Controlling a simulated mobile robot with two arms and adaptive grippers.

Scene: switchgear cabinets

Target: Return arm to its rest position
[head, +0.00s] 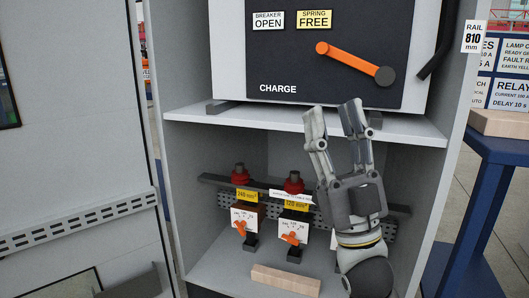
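My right gripper (335,112) is in front of the cabinet's lower compartment, fingers pointing up. Its two fingers are apart with nothing between them, and the fingertips overlap the shelf edge in the picture. My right arm comes up from the bottom, right of centre. My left gripper is not in view. Above the fingertips is the dark breaker panel (290,60) marked CHARGE, with BREAKER OPEN and SPRING FREE labels. Its orange lever (350,60) slopes down to the right to a dark round hub. I cannot tell how far the fingers are from the shelf.
The grey shelf (250,118) spans the cabinet. Below it, red-topped terminals (240,172) carry yellow tags and orange-pointer dials. A wooden block (286,280) lies on the compartment floor. A blue stand (470,210) is outside at right; a grey panel (70,120) is at left.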

